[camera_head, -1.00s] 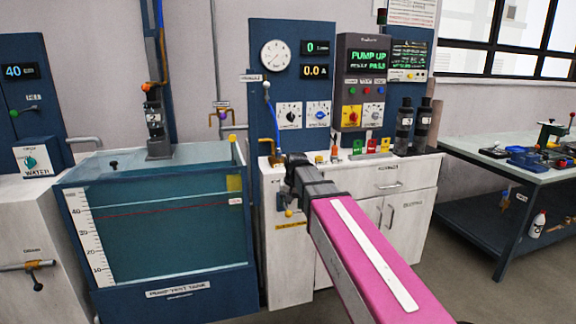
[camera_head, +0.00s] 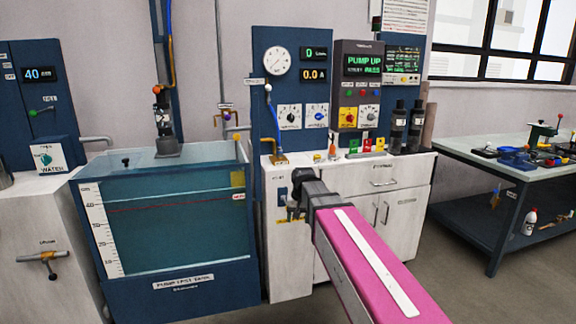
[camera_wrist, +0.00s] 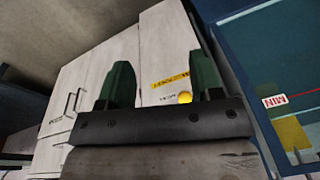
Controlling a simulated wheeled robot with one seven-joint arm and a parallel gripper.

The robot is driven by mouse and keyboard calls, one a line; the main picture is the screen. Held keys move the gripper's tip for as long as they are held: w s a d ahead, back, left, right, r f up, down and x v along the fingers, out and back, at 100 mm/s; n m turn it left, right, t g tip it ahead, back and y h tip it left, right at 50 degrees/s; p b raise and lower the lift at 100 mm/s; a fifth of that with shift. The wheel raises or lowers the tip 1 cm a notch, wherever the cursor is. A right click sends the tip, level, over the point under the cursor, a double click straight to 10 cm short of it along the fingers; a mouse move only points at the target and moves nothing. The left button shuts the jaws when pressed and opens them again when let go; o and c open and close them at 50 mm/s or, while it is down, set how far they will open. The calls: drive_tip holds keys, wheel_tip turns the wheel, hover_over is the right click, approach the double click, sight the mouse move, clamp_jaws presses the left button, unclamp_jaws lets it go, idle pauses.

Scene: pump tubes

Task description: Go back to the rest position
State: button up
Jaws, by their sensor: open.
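My arm, with its pink and white link, reaches forward from the lower right in the head view. Its dark wrist end is in front of the white cabinet (camera_head: 400,215). My gripper (camera_wrist: 160,85) shows in the wrist view with two dark green fingers spread wide apart and nothing between them. Behind the fingers are the cabinet's white doors and a yellow label. A small yellow knob (camera_wrist: 185,97) shows beside the right finger; I cannot tell its distance. The fingertips are hidden in the head view.
The water-filled pump test tank (camera_head: 180,282) stands left of my arm. The blue control panel (camera_head: 262,112) rises behind the cabinet. A workbench (camera_head: 480,160) with tools and a lower shelf is at the right. Open floor lies between cabinet and bench.

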drive_tip(key=s+d+f+g+h, duration=0.1)
drive_tip(key=s+d+f, duration=1.4)
drive_tip(key=f, duration=0.3)
drive_tip(key=shift+f, duration=0.2)
drive_tip(key=shift+d, duration=0.15)
